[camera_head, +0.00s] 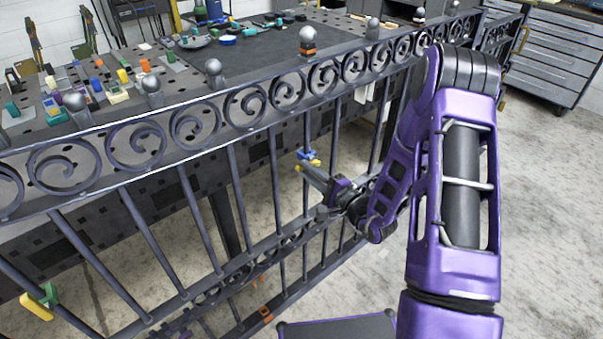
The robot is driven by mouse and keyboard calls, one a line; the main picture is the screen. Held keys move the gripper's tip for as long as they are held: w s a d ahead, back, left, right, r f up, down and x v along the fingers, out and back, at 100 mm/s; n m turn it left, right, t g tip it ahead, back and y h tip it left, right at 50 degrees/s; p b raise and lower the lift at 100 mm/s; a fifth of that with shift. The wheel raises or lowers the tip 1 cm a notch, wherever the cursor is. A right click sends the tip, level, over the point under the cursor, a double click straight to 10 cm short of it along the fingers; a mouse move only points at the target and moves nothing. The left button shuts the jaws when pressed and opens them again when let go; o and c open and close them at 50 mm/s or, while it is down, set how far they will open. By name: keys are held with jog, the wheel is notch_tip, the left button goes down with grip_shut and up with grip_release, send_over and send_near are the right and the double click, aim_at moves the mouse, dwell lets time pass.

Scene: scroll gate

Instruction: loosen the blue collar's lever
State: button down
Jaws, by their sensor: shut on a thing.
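The blue collar (303,154) sits around an upright bar of the dark scroll gate, near the middle of the picture. Its small yellow lever (314,162) shows just below the blue part. My gripper (312,168) reaches in from the right, with its fingertips at the lever. It is shut on the lever. The fingers hide part of the lever, and its exact angle is too small to tell.
The scroll gate's top rail (230,110) crosses above my gripper. A green collar (50,293) with a yellow lever is low at left, and an orange collar (266,313) is low in the middle. A perforated workbench (100,205) with several colored parts stands behind the gate.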

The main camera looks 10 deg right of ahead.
jog(key=shift+f+n, duration=0.25)
jog(key=shift+n, duration=0.35)
jog(key=c, duration=0.8)
grip_release()
jog(key=v, duration=1.7)
jog(key=shift+s, duration=0.2)
jog(key=shift+d, duration=0.1)
